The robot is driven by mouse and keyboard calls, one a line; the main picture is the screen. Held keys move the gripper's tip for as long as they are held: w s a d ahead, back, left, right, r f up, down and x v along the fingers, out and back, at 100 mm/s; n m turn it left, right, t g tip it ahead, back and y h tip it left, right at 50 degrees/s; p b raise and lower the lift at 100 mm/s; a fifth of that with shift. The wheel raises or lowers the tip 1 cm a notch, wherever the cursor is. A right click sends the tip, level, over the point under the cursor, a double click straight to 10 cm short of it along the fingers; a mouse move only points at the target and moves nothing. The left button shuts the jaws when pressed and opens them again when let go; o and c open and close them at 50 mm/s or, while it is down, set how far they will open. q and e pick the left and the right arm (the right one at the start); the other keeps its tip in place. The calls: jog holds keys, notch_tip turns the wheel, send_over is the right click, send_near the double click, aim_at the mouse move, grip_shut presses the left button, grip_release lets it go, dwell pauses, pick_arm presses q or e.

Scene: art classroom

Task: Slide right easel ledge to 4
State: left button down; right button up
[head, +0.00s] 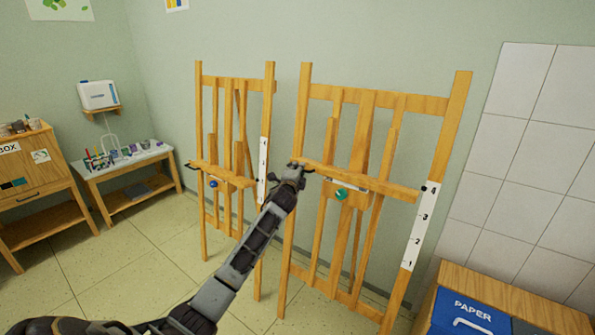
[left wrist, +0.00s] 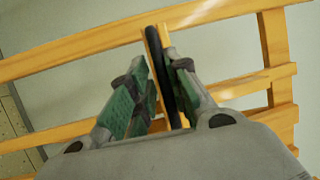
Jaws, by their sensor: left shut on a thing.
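The right easel's wooden ledge (head: 370,182) runs across the easel's front, with a green knob (head: 341,194) below its middle. A white scale strip (head: 419,225) numbered 1 to 4 is on the right upright. A small black pointer (head: 424,189) at the ledge's right end is about level with the 4. My left gripper (head: 300,168) is at the ledge's left end. In the left wrist view its fingers (left wrist: 162,78) are shut on a dark upright handle (left wrist: 155,50) in front of the wood. My right gripper is not in view.
The left easel (head: 236,160) has a blue knob (head: 213,183) and stands close beside my left arm. A blue paper bin (head: 470,313) and wooden cabinet (head: 520,300) are at lower right. A supply table (head: 135,165) stands at left. Open floor lies between.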

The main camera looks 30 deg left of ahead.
pick_arm(q)
jog(key=shift+a+r, duration=0.1)
jog(key=shift+r, duration=0.8)
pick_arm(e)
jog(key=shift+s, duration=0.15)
pick_arm(q)
jog(key=c, duration=1.5)
grip_release()
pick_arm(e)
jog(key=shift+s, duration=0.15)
pick_arm(q)
jog(key=shift+f, duration=0.1)
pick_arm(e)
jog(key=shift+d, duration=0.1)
pick_arm(q)
jog(key=shift+s+f, duration=0.25)
jog(key=shift+v, duration=5.75)
